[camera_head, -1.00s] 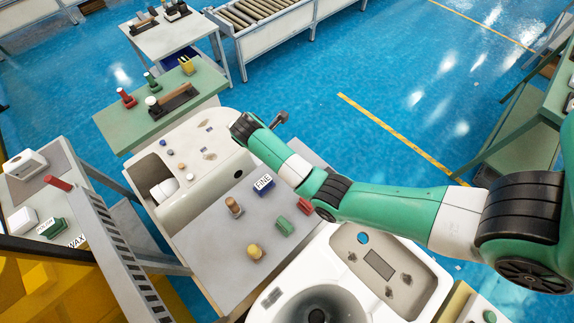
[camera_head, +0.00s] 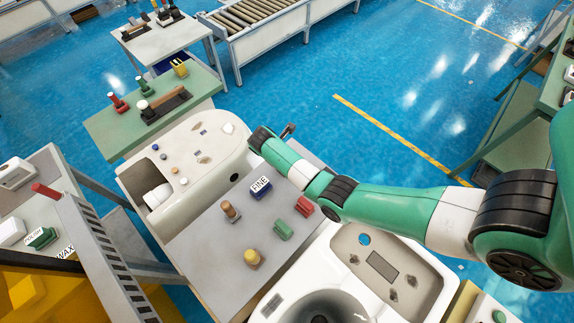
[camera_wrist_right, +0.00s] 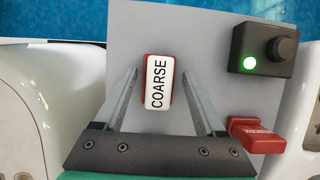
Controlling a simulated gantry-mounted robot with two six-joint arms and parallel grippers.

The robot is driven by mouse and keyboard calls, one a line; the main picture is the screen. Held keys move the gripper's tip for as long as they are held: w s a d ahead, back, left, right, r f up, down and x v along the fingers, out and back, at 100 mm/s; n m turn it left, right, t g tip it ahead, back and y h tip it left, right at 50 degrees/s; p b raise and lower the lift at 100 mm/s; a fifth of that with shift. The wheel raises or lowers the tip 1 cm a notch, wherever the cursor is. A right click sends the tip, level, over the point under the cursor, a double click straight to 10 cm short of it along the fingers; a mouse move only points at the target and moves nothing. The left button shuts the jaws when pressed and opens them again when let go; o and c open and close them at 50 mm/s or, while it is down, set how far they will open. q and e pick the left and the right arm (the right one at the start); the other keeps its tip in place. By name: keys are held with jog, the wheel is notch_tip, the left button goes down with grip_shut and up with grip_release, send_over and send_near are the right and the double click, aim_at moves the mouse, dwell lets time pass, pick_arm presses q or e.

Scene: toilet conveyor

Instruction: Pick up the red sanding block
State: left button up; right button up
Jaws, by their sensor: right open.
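In the right wrist view a red block (camera_wrist_right: 145,82) with a white label reading COARSE lies on a grey tabletop. My right gripper (camera_wrist_right: 151,76) is open, with one finger on each side of this block and visible gaps between. In the head view a red block (camera_head: 304,206) lies on the grey table beside my right arm. The right fingertips are hidden behind the arm there. My left gripper is not in view.
A black box (camera_wrist_right: 264,48) with a green light and knob stands right of the COARSE block. The grey table (camera_head: 205,248) also holds a blue FINE block (camera_head: 261,188), a green block (camera_head: 283,230) and two knobbed tools. White toilets (camera_head: 265,303) flank it.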

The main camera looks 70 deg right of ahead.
jog(key=shift+d+f, duration=0.1)
jog(key=shift+f, duration=0.05)
grip_shut()
dwell(0.4)
jog(key=shift+r+p, duration=0.35)
jog(key=shift+r, duration=0.2)
notch_tip(320, 180, up, 3)
jog(key=shift+f+p, duration=0.1)
jog(key=shift+p, duration=0.55)
jog(key=s+a+r+p, duration=0.6)
jog(key=s+r+p, duration=0.3)
jog(key=s, duration=0.3)
jog(key=shift+s+a, duration=0.15)
jog(key=shift+a, duration=0.15)
